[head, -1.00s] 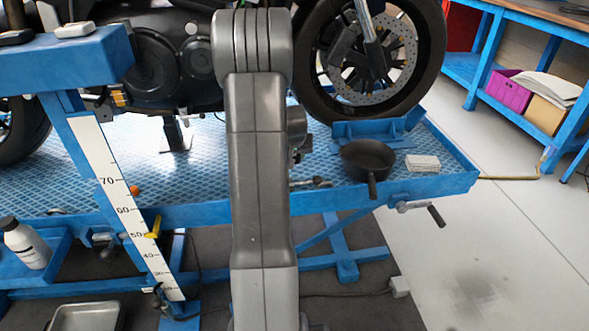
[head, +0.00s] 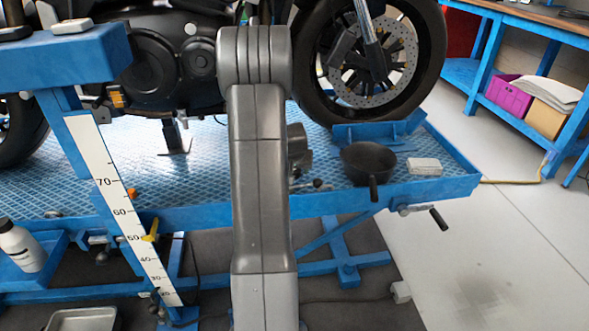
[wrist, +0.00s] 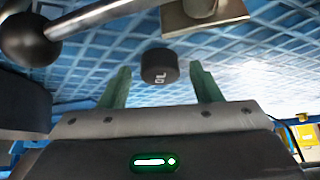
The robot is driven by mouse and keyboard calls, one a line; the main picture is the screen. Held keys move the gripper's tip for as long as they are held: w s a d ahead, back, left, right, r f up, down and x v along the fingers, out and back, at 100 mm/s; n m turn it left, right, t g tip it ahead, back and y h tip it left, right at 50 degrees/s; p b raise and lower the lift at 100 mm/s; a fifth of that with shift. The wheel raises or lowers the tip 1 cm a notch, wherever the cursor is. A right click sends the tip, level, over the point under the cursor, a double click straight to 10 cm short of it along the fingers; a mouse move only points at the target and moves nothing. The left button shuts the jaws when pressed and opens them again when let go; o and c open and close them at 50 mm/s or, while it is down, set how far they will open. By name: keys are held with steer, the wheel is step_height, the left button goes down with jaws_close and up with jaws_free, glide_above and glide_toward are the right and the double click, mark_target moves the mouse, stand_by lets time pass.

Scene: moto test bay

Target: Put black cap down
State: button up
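The black cap (wrist: 159,67) is a short dark cylinder with pale markings on its side. In the wrist view it stands on the blue patterned platform (wrist: 105,55), between and slightly beyond the two green fingertips. My gripper (wrist: 162,80) is open, with a visible gap between the cap and each finger. In the head view my arm hides the cap and the gripper fingers; the platform (head: 225,190) shows on both sides of the arm.
A metal rod with a black ball end (wrist: 28,40) lies close at left, beside a metal block (wrist: 203,12). In the head view, a black pan (head: 368,163) and a white block (head: 424,167) sit right of my arm. The motorcycle (head: 180,60) stands behind.

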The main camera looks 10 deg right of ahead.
steer(key=shift+r+p, duration=0.35)
steer(key=shift+r, duration=0.2)
steer(key=p+v, duration=0.3)
steer(key=v, duration=0.8)
steer(key=shift+s, duration=0.3)
steer(key=b+x, duration=0.3)
steer(key=x, duration=0.9)
steer(key=shift+w+f+b, duration=0.1)
steer(key=shift+w+b, duration=0.05)
steer(key=shift+b, duration=0.15)
steer(key=shift+r+p, duration=0.8)
steer(key=shift+r, duration=1.15)
steer(key=shift+f, duration=0.1)
